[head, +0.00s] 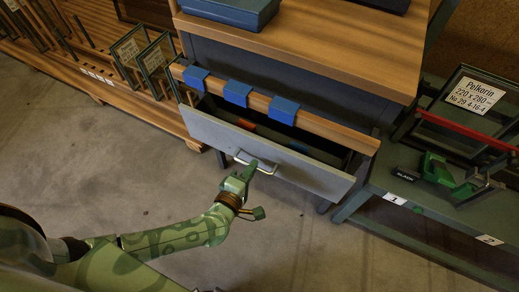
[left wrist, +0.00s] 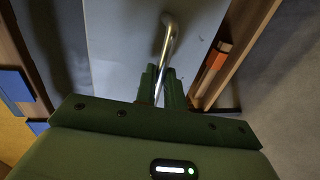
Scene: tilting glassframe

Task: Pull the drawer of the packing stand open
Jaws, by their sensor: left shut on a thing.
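The packing stand (head: 330,62) has a wooden top. Its grey drawer (head: 310,174) is part way out, with its inside showing behind the front panel. The silver bar handle (head: 243,160) is on the drawer front. My left gripper (head: 252,170) is at the handle and shut on it. In the left wrist view the handle (left wrist: 168,38) runs down between the two green fingers (left wrist: 162,85), and the grey drawer front (left wrist: 120,50) lies behind it. My right gripper is not in view.
A wooden rail with blue pads (head: 237,93) runs above the drawer. Framed glass panes (head: 153,62) stand in a rack at left. A green bench (head: 375,190) at right holds a framed pane and a green clamp (head: 437,168). Bare floor (head: 290,235) lies in front.

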